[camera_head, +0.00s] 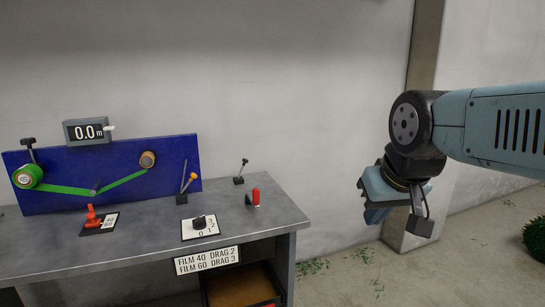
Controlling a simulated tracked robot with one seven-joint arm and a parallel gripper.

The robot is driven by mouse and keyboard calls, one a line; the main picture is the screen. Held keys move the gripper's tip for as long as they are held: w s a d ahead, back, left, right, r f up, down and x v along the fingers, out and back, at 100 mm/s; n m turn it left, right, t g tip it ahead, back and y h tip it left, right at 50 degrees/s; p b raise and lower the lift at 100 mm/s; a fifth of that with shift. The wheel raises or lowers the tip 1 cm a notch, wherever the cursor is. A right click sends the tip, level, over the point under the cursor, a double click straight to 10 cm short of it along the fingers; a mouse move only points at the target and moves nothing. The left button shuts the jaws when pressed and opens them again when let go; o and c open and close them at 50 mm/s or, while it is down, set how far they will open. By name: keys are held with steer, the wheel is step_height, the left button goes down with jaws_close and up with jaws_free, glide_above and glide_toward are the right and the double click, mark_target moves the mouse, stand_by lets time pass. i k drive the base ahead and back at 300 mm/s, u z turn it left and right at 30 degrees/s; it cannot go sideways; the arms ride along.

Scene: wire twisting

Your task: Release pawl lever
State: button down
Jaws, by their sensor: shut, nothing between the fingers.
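The bench (130,245) carries several levers, and none has a readable label naming it the pawl lever. A thin black-knobbed lever (241,172) stands on a small base at the back right of the bench. An orange-tipped lever (187,186) leans right on a black base beside the blue panel. Another black-knobbed lever (30,147) stands by the green reel at the panel's left end. A red handle (253,197) sits near the bench's right edge. My gripper (372,212) hangs in the air well right of the bench, pointing down, shut and empty, touching nothing.
The blue panel (120,195) holds a green reel (28,176), a green strip and a small brown spool (147,159). A counter (86,131) reads 0.0 m. A red switch (92,216) and a black dial (199,222) are on the bench. The space between bench and arm is clear.

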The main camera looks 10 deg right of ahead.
mark_target(244, 160)
steer(key=z, duration=0.2)
steer(key=i, duration=1.4)
steer(key=u, duration=0.65)
